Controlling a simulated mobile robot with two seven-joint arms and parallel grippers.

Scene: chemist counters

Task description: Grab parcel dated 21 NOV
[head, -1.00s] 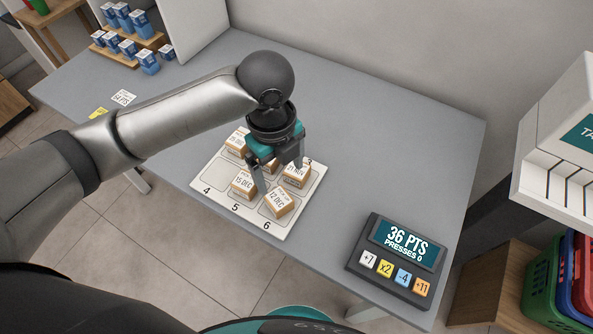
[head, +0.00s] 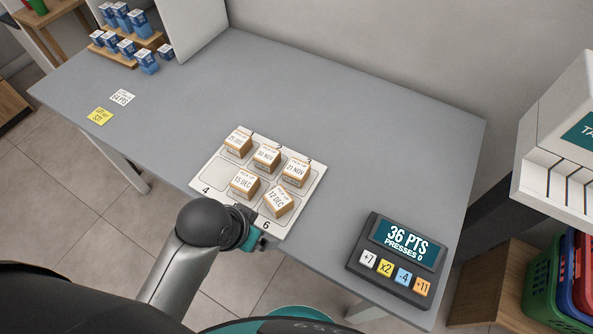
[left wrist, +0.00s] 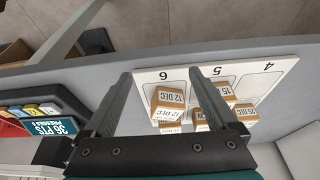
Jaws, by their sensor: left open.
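The 21 NOV parcel (head: 296,173), a small tan box with a white label, sits in space 3 at the back right of a white numbered board (head: 207,180). My left gripper (head: 262,243) is at the board's front edge by the number 6, apart from the 21 NOV parcel. Its fingers are open and empty in the left wrist view (left wrist: 160,78), with the 12 DEC parcel (left wrist: 168,97) visible between them. My right gripper is out of view.
Other parcels on the board are 30 NOV (head: 267,159), 15 DEC (head: 244,184), 12 DEC (head: 278,201) and one hard to read (head: 238,143). Space 4 is empty. A points console (head: 396,260) stands at right. The grey table (head: 370,140) is clear behind the board.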

